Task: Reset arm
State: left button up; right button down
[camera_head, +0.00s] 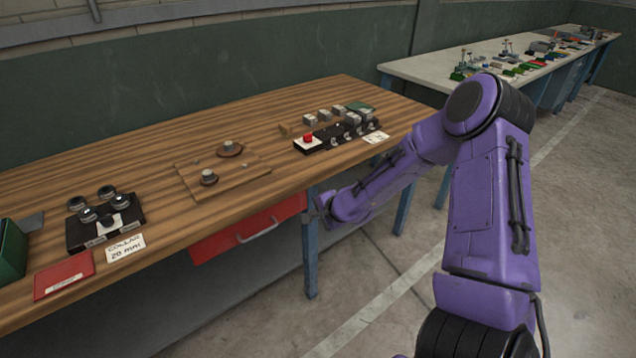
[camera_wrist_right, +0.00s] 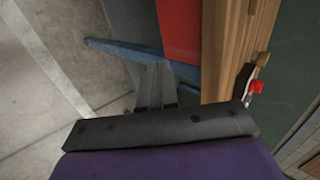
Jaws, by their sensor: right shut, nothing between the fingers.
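My right arm, purple with black joints, reaches in from the right in the head view and bends down in front of the wooden workbench (camera_head: 105,175). In the right wrist view my right gripper (camera_wrist_right: 157,72) is shut and empty. Its fingers show against the floor and a blue bench leg (camera_wrist_right: 115,46), beside the red drawer (camera_wrist_right: 180,30). My left gripper is not in view.
The bench holds a black stand with rings (camera_head: 105,222), a "collar 20 mm" card (camera_head: 125,248), a red box (camera_head: 64,275), a wooden board with two pegs (camera_head: 230,178), and a black fixture with a red button (camera_head: 308,138). A white table (camera_head: 425,68) stands behind right. Floor in front is clear.

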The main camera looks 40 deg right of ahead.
jog(key=s+a+f+n+g, duration=0.2)
jog(key=s+a+f+n, duration=0.2)
jog(key=s, duration=0.6)
jog(key=s+a+f+n+g+h, duration=0.1)
jog(key=s+a+f+n, duration=0.3)
jog(key=s, duration=0.6)
jog(key=s+a+f+n+g+h, duration=0.1)
jog(key=s+a+f+n+g, duration=0.2)
jog(key=s+a+f, duration=0.3)
jog(key=s+f+n, duration=0.1)
jog(key=s+f, duration=0.2)
jog(key=s, duration=0.1)
jog(key=shift+s+a+f, duration=0.3)
jog(key=shift+a, duration=0.1)
